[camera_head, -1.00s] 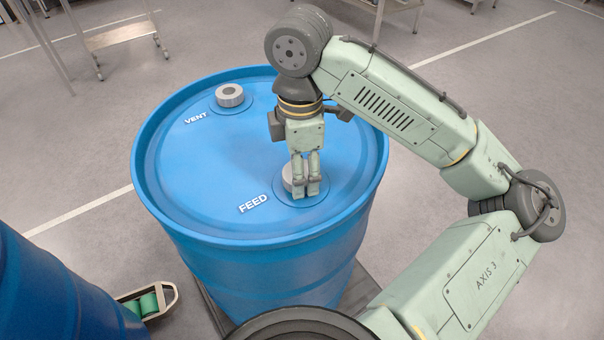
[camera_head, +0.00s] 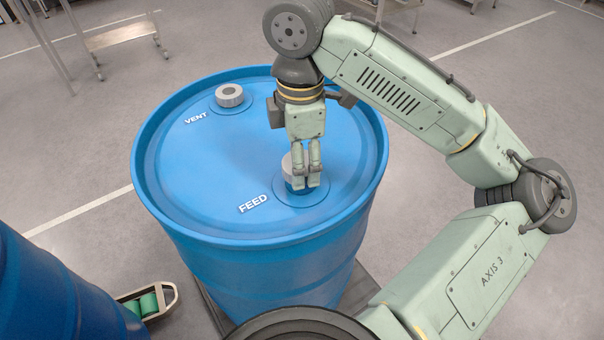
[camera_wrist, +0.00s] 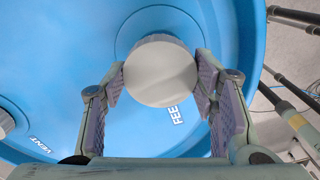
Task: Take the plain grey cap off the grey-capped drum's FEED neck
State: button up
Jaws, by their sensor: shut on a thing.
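The plain grey cap (camera_head: 287,167) is at the FEED neck on the lid of the blue drum (camera_head: 215,150). In the wrist view the cap (camera_wrist: 160,70) is a smooth pale disc between the two finger pads. My gripper (camera_head: 306,184) points down and is shut on the cap's sides. The cap looks raised a little, with blue showing under its lower edge. The fingers hide part of the cap and most of the neck in the head view. The FEED label (camera_head: 253,203) is at lower left of the neck.
A second grey fitting (camera_head: 229,95) sits by the VENT label on the same lid. Another blue drum (camera_head: 45,290) stands at lower left, beside a tray with green rollers (camera_head: 148,303). A wheeled cart (camera_head: 122,35) stands at the back left.

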jog(key=shift+r, duration=0.15)
jog(key=shift+r, duration=2.4)
